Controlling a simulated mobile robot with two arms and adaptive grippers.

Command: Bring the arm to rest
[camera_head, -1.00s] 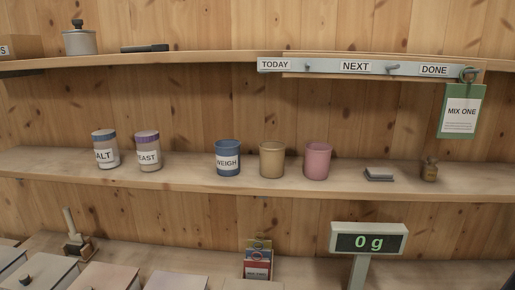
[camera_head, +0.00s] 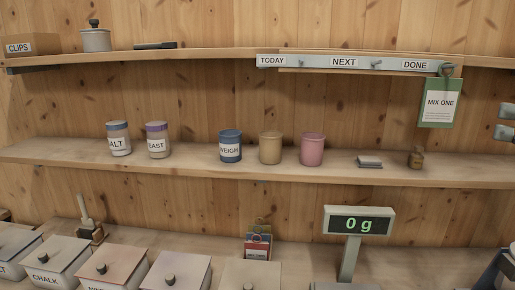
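The rest of this gripper is cut off by the frame edge. A dark part at the lower right corner looks like part of my arm. My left gripper is not in view.
The middle shelf (camera_head: 50,153) holds a salt jar (camera_head: 119,140), yeast jar (camera_head: 158,142), blue weigh cup (camera_head: 230,148), tan cup (camera_head: 270,149) and pink cup (camera_head: 312,150). A MIX ONE card (camera_head: 440,104) hangs under DONE. The scale display (camera_head: 357,222) reads 0 g. Lidded boxes (camera_head: 112,264) stand below.

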